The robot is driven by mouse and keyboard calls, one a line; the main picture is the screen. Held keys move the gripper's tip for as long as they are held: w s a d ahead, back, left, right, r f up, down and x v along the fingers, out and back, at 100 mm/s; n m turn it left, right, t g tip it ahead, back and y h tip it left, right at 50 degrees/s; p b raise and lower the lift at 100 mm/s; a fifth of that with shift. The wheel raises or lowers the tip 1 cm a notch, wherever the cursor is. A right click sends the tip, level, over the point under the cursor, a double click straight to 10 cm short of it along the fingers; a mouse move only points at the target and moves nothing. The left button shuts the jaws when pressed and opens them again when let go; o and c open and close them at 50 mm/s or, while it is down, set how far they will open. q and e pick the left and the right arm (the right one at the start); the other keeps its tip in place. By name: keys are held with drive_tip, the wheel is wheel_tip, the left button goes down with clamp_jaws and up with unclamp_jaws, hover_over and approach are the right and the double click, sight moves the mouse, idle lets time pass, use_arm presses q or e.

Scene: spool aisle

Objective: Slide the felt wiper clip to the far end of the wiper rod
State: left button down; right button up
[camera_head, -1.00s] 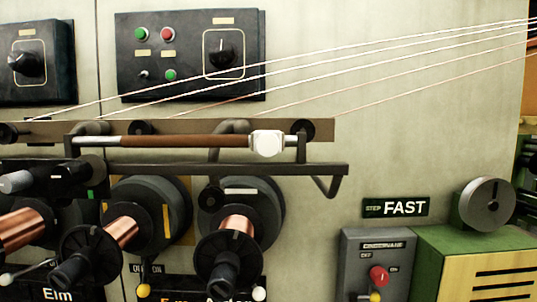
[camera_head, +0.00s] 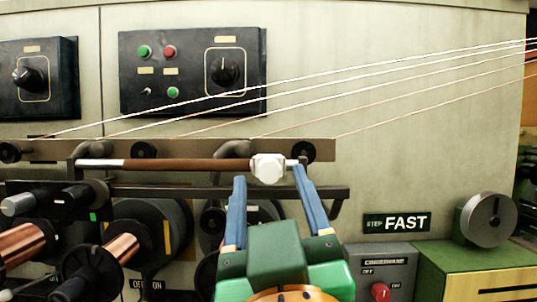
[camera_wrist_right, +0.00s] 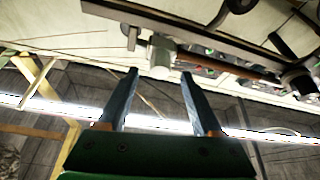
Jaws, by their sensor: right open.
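The wiper rod (camera_head: 190,165) runs level across the frame in the head view, brown along its middle with pale metal at its ends. The felt wiper clip (camera_head: 268,168), a white block, sits on the rod near its right end. My right gripper (camera_head: 269,177) is open, its two blue fingers pointing up on either side of the clip. I cannot tell whether they touch it. In the right wrist view the clip (camera_wrist_right: 161,55) lies just beyond the gap between the open fingertips (camera_wrist_right: 159,73), with the brown rod (camera_wrist_right: 232,67) to its right. My left gripper is not shown.
A dark lower rail (camera_head: 150,190) runs under the rod, with copper spools (camera_head: 122,247) below left. Several thin wires (camera_head: 400,68) slant up to the right. A control box (camera_head: 385,262) and a green machine (camera_head: 470,265) stand at lower right.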

sight(270, 174)
drive_tip(key=p+x, duration=0.1)
drive_tip(key=x, duration=0.2)
drive_tip(key=shift+w, duration=0.4)
drive_tip(key=shift+s, duration=0.15)
drive_tip(key=shift+c, duration=1.2)
clamp_jaws()
